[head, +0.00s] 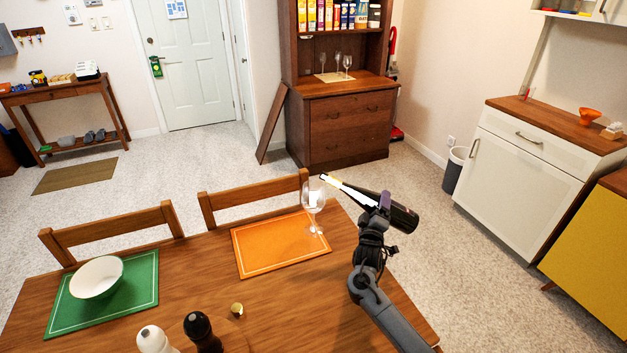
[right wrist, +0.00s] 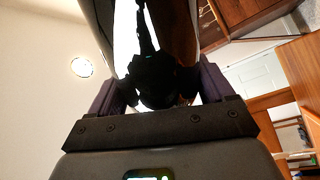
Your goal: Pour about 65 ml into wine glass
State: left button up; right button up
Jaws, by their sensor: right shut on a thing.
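The wine glass (head: 313,196) stands upright at the right edge of the orange placemat (head: 268,246) in the head view. My right gripper (head: 384,205) is shut on a dark wine bottle (head: 404,217). The bottle is tilted, with its pale neck pointing left and up and its mouth (head: 324,177) just above the glass's rim. I cannot tell whether any liquid is flowing or is in the glass. In the right wrist view the bottle (right wrist: 182,35) lies between the two fingers (right wrist: 160,95). My left gripper is not in view.
A white bowl (head: 97,277) sits on a green placemat (head: 130,299). A white shaker (head: 154,340), a black shaker (head: 198,330) and a small gold cap (head: 237,310) stand at the front. Two chairs (head: 255,197) line the far side. The table between the placemats is clear.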

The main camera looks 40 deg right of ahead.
jog(key=r+n+p, duration=0.2)
jog(key=r+p, duration=0.1)
jog(key=r+n+t+p, duration=0.1)
jog(key=r+n+p, duration=0.1)
jog(key=r+p, duration=0.1)
jog(key=shift+s+d+r+p, duration=0.2)
jog(key=shift+r+p, duration=0.2)
jog(key=shift+p, duration=0.35)
jog(key=shift+s+r+n+y+p, duration=0.1)
jog(key=shift+r+n+y+p, duration=0.2)
jog(key=shift+r+n+p, duration=0.7)
jog(key=shift+r+p, duration=0.1)
jog(key=shift+p, duration=0.9)
jog(key=shift+r+n+t+p, duration=0.3)
jog(key=shift+n+p, duration=0.2)
jog(key=shift+p, duration=0.1)
jog(key=shift+s+d, duration=0.15)
jog(key=shift+s, duration=0.05)
jog(key=shift+s+d, duration=0.2)
jog(key=shift+s, duration=0.15)
jog(key=shift+s+d, duration=0.1)
